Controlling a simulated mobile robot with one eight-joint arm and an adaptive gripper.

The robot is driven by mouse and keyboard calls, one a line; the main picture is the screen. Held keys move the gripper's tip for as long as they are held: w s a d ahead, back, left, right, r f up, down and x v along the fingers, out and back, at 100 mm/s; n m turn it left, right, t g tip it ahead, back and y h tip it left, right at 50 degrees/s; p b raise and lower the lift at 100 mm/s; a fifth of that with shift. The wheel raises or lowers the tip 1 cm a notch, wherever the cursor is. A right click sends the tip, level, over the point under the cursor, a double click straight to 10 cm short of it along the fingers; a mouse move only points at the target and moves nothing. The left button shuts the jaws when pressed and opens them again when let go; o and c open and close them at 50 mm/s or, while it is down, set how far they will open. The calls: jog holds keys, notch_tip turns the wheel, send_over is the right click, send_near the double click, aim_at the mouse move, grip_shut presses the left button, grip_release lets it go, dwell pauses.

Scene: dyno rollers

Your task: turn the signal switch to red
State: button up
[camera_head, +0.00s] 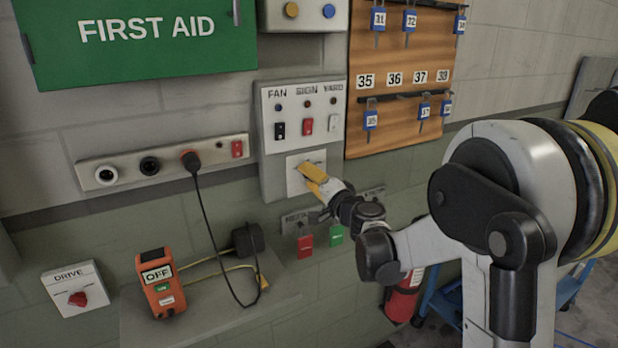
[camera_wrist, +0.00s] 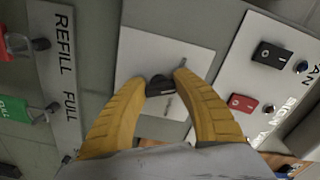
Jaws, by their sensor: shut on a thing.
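A white square switch plate (camera_head: 297,182) is on the grey wall box, under the panel labelled FAN, SIGN and YARD. My gripper (camera_head: 307,170), with yellow fingers, reaches the plate from the lower right. In the wrist view a dark knob (camera_wrist: 160,85) sits between the two fingertips (camera_wrist: 163,80) on the white plate (camera_wrist: 190,55). My gripper is shut on this knob. In the head view the fingers hide the knob. I cannot read any label or make out red marking on the plate.
Black, red and white rockers (camera_head: 307,125) are just above the plate. Tags labelled REFILL and FULL hang below: red (camera_head: 305,246) and green (camera_head: 336,235). A socket strip (camera_head: 165,163) is left, with a cable. Key board (camera_head: 400,75) is upper right.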

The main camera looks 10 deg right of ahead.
jog(key=n, duration=0.4)
jog(key=shift+n, duration=0.4)
dwell(0.4)
jog(key=o, duration=1.2)
jog(key=shift+f, duration=0.1)
jog(key=v, duration=1.2)
